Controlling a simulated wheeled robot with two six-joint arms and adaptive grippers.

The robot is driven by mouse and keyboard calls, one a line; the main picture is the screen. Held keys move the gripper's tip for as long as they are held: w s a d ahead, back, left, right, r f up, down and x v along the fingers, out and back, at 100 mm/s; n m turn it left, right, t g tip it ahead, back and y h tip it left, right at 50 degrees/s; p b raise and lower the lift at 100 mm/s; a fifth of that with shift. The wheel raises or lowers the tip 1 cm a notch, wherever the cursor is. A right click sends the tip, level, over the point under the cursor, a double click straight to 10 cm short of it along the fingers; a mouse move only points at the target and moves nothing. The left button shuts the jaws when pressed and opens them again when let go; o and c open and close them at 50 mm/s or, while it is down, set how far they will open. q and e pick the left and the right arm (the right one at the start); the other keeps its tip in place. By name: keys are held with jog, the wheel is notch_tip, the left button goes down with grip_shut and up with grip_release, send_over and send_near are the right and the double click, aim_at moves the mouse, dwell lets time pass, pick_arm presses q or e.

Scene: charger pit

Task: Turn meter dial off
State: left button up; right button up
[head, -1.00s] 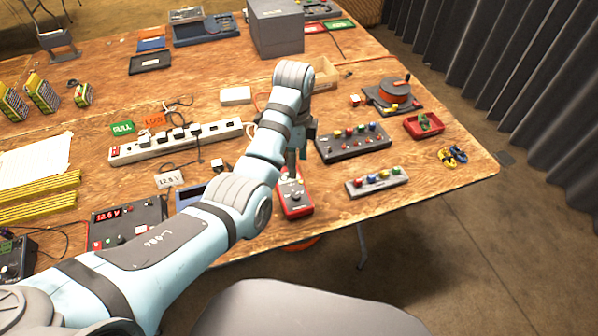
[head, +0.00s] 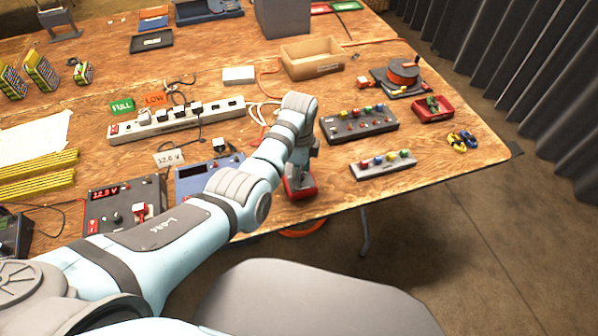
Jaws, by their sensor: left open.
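The meter (head: 301,192) is a small red-edged device near the front edge of the wooden table, just right of the middle of the head view. My left gripper (head: 297,174) points down over it, open. Its fingers are at or just above the meter's face; I cannot tell if they touch. The gripper and wrist hide the dial, so its setting cannot be read. My right gripper is not in view.
A blue charger (head: 195,183) lies left of the meter, and a dark charger with a red display (head: 110,192) farther left. Right of it are a dark button box (head: 360,125) and a grey button strip (head: 383,166). A power strip (head: 175,122) and cardboard box (head: 312,62) lie behind.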

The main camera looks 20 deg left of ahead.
pick_arm(q)
jog(key=shift+c, duration=0.9)
grip_shut()
